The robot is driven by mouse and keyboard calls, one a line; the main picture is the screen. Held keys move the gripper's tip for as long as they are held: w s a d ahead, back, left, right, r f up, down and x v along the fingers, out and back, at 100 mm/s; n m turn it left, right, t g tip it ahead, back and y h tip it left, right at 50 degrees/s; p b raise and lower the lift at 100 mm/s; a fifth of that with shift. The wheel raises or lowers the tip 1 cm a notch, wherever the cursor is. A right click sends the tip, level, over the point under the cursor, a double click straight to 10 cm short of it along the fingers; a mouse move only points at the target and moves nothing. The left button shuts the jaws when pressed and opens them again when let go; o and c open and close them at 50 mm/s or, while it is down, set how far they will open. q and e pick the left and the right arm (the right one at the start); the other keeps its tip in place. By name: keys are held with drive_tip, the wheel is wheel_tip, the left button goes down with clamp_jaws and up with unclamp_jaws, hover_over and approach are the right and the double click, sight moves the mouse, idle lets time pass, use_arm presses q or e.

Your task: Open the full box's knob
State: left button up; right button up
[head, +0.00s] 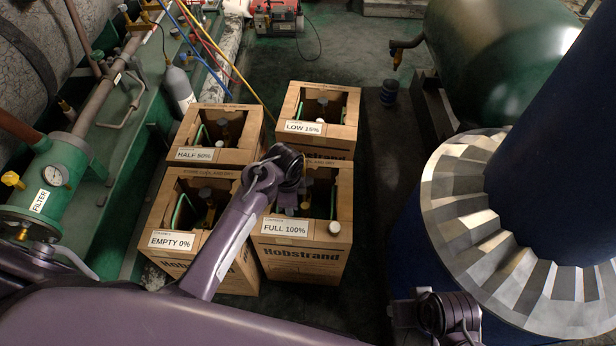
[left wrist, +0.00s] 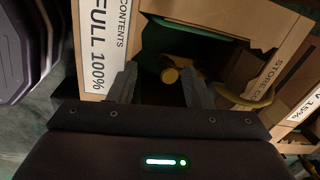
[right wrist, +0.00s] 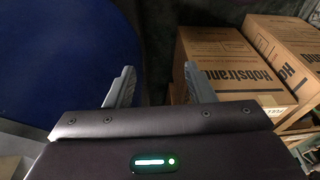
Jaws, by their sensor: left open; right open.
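The full box (head: 300,255), labelled FULL 100%, is an open-topped cardboard carton at the front right of the group of boxes. In the left wrist view its label (left wrist: 105,45) stands at left and its dark opening fills the middle. A brass-coloured round knob (left wrist: 169,75) shows inside, with a curved brass piece to its right. My left gripper (left wrist: 158,80) is open at the opening, its fingers on either side of the knob in the picture; contact cannot be told. My left arm hides part of the box in the head view. My right gripper (right wrist: 160,84) is open and empty, away from the opening.
Boxes labelled EMPTY 0% (head: 171,240), HALF 50% (head: 195,155) and LOW 15% (head: 304,128) stand close around it. A large blue column with a metal ring (head: 460,205) stands at right. Green piping runs along the left.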

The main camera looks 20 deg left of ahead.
sight(308, 181)
use_arm(q)
drive_tip(key=w+r+m, duration=0.1)
drive_tip(key=w+m, duration=0.1)
drive_tip(key=w, duration=0.1)
drive_tip(key=w+d+r+m, duration=0.1)
drive_tip(key=w+m, duration=0.2)
drive_tip(key=w, duration=0.1)
drive_tip(key=w+r+m+g, duration=0.1)
drive_tip(key=w+m, duration=0.2)
drive_tip(key=shift+w+d+r+b, duration=0.15)
drive_tip(key=shift+w+d+b, duration=0.15)
drive_tip(key=shift+w, duration=0.15)
wheel_tip(308, 181, down, 6)
drive_tip(key=b, duration=0.3)
drive_tip(key=shift+f, duration=0.75)
use_arm(e)
drive_tip(key=a+t+y, duration=0.1)
drive_tip(key=a, duration=0.1)
drive_tip(key=w+a+t, duration=0.1)
drive_tip(key=a, duration=0.1)
drive_tip(key=shift+w+a+n+t+y, duration=0.2)
drive_tip(key=shift+a+n+t+y, duration=0.1)
drive_tip(key=shift+n+y, duration=0.1)
use_arm(q)
drive_tip(key=c, duration=0.7)
